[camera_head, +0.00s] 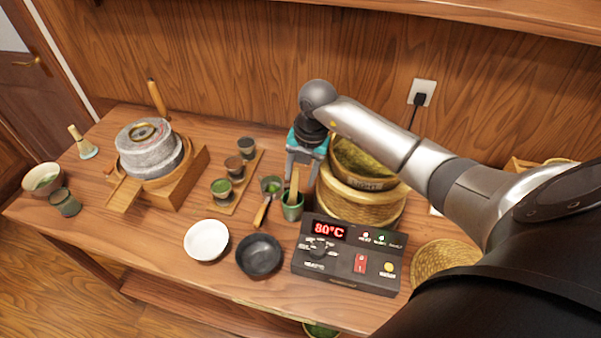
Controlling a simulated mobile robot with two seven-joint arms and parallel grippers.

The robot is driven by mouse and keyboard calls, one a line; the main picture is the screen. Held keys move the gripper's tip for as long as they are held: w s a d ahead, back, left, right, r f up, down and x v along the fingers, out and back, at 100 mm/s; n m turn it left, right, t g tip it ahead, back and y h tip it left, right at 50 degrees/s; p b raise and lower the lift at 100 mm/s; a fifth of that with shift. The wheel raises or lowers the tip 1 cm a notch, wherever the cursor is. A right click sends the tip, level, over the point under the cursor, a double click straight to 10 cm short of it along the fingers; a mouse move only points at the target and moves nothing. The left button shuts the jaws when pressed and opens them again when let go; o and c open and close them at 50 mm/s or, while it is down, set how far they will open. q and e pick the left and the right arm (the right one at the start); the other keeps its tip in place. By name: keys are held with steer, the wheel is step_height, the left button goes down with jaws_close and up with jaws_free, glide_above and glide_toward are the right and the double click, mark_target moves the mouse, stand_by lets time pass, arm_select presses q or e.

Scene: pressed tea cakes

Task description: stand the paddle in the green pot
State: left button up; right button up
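The green pot (292,209) stands on the table behind the black control box. The wooden paddle (295,184) stands nearly upright in it, its lower end hidden inside the pot. My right gripper (303,175) is just above the pot and points down. Its two fingers are spread wider than the paddle, with the paddle's upper part between or just in front of them. I cannot tell whether a finger touches it. My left gripper is out of view.
A steamer basket (362,205) stands close right of the pot. The control box (348,255) reads 80°C. A ladle (262,210) and a tray with cups (229,200) are to the left. White (206,240) and black bowls (259,256) sit in front. A stone mill (150,155) stands further left.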

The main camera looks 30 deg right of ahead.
step_height(320, 180, up, 15)
steer(key=s+d, duration=0.1)
steer(key=shift+s+d, duration=0.2)
steer(key=shift+s, duration=0.15)
stand_by(0.3)
stand_by(0.9)
